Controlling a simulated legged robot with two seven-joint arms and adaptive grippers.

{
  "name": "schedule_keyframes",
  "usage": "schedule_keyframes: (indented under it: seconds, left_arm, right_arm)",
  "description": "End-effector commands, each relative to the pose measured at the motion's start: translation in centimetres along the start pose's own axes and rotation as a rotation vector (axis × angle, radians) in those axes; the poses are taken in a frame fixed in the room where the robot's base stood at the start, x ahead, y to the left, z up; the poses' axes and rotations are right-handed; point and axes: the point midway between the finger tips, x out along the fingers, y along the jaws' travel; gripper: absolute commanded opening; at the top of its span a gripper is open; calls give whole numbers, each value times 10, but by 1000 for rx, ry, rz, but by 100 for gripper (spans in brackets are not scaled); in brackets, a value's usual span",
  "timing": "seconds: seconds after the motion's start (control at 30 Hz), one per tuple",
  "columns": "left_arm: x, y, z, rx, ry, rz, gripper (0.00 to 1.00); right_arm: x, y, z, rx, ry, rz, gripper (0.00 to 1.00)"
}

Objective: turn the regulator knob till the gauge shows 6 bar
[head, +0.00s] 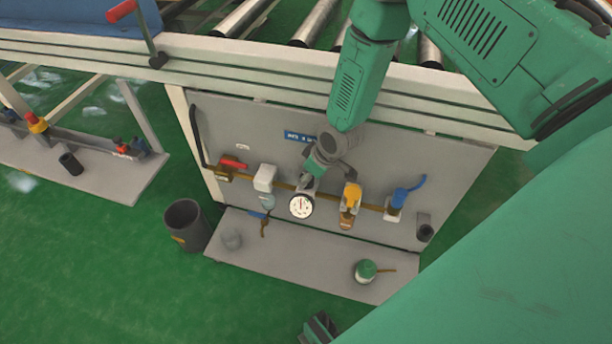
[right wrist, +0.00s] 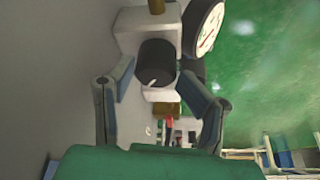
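The regulator knob (right wrist: 155,64) is black with a white mark and sits on a pale block in the right wrist view. My gripper hides it in the head view. The round white gauge (head: 301,206) is just below my right gripper (head: 316,176) on the panel. It also shows at a slant in the right wrist view (right wrist: 206,30). Its needle seems to point roughly up in the head view; the numbers are too small to read. My right gripper (right wrist: 158,76) is open, its fingers on either side of the knob with visible gaps.
On the grey panel (head: 455,165), a red-handled valve (head: 233,162), a yellow-topped fitting (head: 351,196) and a blue-handled valve (head: 404,195) flank the gauge. The shelf below holds a green-and-white pot (head: 365,271). A dark bin (head: 187,226) stands left. Rails and rollers run above.

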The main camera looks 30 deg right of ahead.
Motion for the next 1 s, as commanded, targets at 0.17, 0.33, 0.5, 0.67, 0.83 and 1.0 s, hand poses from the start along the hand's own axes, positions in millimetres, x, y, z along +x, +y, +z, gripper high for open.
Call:
schedule_keyframes:
  seconds: [0.17, 0.33, 0.5, 0.67, 0.83, 1.0]
  left_arm:
    - [-15, 0, -1, 0, 0, 0, 0]
    - [-26, 0, -1, 0, 0, 0, 0]
    - [-37, 0, -2, 0, 0, 0, 0]
    - [-48, 0, -2, 0, 0, 0, 0]
    - [-58, 0, -3, 0, 0, 0, 0]
    - [-69, -1, -4, 0, 0, 0, 0]
  right_arm:
    - [-16, 2, -2, 0, 0, 1, 44]
    - [-27, 4, -2, 0, 1, 1, 44]
    - [-39, 5, -2, 0, 1, 1, 44]
    - [-50, 7, -2, 1, 1, 2, 44]
    - [-62, 8, -2, 2, 1, 2, 44]
    - [-74, 10, -2, 2, 1, 2, 44]
